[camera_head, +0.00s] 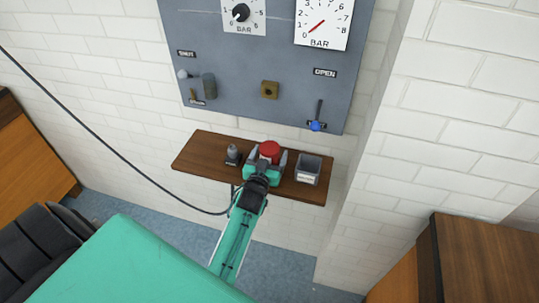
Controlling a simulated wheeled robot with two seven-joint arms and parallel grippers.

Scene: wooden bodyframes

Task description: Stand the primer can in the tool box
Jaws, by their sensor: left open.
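My left gripper (268,161) reaches over the small wooden shelf (200,150) on the wall. It is open, with a finger on either side of a round red-topped object (269,150). This may be the primer can, but its label and lower part are hidden behind the gripper. I cannot tell whether the fingers touch it. Just right of the gripper, a small grey open-topped box (308,170) with a white label stands on the shelf. I cannot read the label or tell whether it is the tool box. My right gripper is not in view.
A small dark grey item (232,155) stands on the shelf left of the gripper. A grey gauge panel (230,62) with knobs and a blue-tipped lever (317,125) hangs above. Wooden furniture (478,262) stands lower right. A black cable crosses the left side.

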